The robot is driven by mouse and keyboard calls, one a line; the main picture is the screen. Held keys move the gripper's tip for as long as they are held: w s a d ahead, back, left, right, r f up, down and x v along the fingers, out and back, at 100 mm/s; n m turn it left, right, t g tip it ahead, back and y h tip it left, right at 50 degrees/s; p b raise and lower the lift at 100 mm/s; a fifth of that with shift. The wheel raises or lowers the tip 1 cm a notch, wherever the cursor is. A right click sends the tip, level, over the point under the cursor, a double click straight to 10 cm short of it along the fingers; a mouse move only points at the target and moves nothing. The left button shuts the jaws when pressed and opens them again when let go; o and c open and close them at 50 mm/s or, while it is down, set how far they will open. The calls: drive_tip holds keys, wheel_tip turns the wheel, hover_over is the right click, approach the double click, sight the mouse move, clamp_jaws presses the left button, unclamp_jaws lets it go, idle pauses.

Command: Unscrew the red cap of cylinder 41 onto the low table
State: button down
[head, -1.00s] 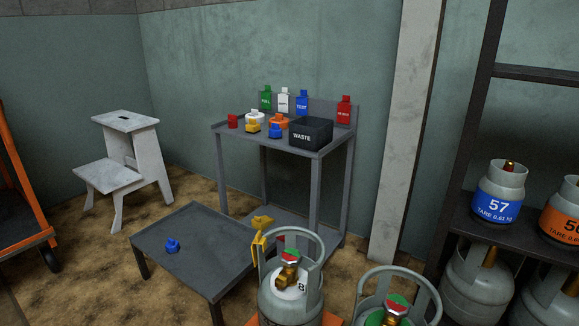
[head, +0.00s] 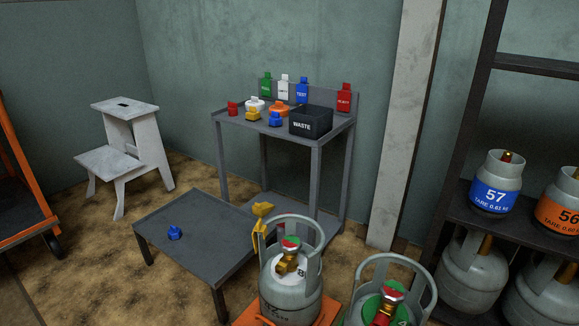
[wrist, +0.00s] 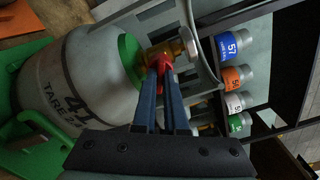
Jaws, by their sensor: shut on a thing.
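Cylinder 41 (wrist: 80,72) is grey with a green collar and a brass valve (wrist: 184,47). It fills the left of the wrist view, lying sideways in that picture. My gripper (wrist: 164,70) is shut on the red cap (wrist: 165,59) at the valve outlet; the fingers hide part of it. In the head view, cylinder 41 (head: 420,281) stands at the bottom edge, cut off, with the red cap (head: 382,319) low on its valve. My gripper does not show there. The low table (head: 190,215) is at lower left with a blue cap (head: 174,233) on it.
A taller bench (head: 240,133) holds loose caps and a black WASTE bin (head: 311,122). A rack at right holds cylinder 57 (head: 497,182). Much of the low table is bare.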

drive_tip(key=shift+s+a, duration=0.1)
drive_tip(key=shift+s, duration=0.05)
drive_tip(key=shift+p+v, duration=0.8)
drive_tip(key=shift+v, duration=0.35)
drive_tip(key=shift+s+a, duration=0.15)
drive_tip(key=shift+s, duration=0.1)
drive_tip(key=shift+p+v, duration=1.55)
drive_tip(key=shift+v, duration=1.35)
